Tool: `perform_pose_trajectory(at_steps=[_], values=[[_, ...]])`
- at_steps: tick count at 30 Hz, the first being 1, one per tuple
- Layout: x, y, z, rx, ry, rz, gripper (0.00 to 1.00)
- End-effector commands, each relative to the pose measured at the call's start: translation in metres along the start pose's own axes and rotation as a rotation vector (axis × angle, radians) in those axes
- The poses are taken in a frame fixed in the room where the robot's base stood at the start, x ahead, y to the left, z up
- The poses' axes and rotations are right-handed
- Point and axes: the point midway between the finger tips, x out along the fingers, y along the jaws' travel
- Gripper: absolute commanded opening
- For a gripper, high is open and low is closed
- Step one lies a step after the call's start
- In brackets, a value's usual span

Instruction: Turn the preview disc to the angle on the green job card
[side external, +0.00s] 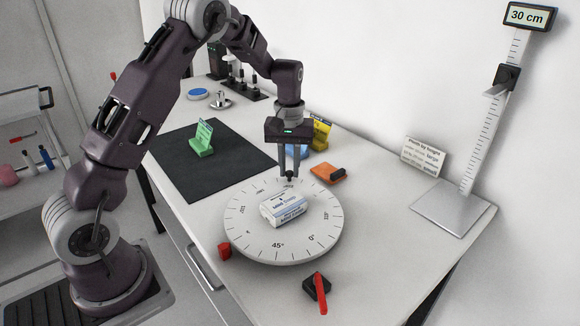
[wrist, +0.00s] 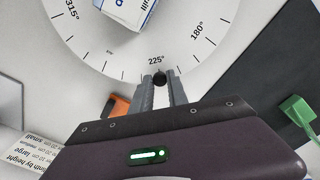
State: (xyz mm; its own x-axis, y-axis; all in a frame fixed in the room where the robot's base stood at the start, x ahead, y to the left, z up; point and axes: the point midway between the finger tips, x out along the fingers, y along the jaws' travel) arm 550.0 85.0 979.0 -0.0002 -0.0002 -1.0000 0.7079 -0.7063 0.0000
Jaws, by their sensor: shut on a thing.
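The white preview disc (side external: 235,240) lies flat on the table, with angle marks around its rim. A white and blue box (side external: 284,207) sits on it and partly shows in the wrist view (wrist: 128,12). My gripper (side external: 289,174) points down at the disc's far rim. It is shut on a small dark knob (wrist: 160,79), beside the 225° mark in the wrist view. The green job card (side external: 203,132) stands in a green holder on a black mat; its writing is too small to read. The holder also shows in the wrist view (wrist: 298,110).
A red block (side external: 224,251) stands at the disc's left front rim. A red lever on a black base (side external: 317,289) is in front. An orange block (side external: 328,173) and a yellow card (side external: 320,132) stand behind the disc. A height gauge (side external: 452,208) stands at right.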

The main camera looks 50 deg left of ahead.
Motion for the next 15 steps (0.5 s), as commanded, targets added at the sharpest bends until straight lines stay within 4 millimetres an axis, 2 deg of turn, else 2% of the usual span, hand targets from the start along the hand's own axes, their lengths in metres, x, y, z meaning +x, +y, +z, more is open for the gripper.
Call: perform_pose_trajectory(at_steps=[4, 5, 8, 15], values=[[-0.0013, 0.0004, -0.0008, 0.0, 0.003, 0.002, 0.0], [-0.0013, 0.0004, -0.0008, 0.001, 0.003, 0.002, 0.21], [-0.001, 0.0003, -0.0006, 0.001, 0.003, 0.001, 0.41], [-0.0004, 0.0002, -0.0002, 0.001, 0.001, 0.0, 0.41]])
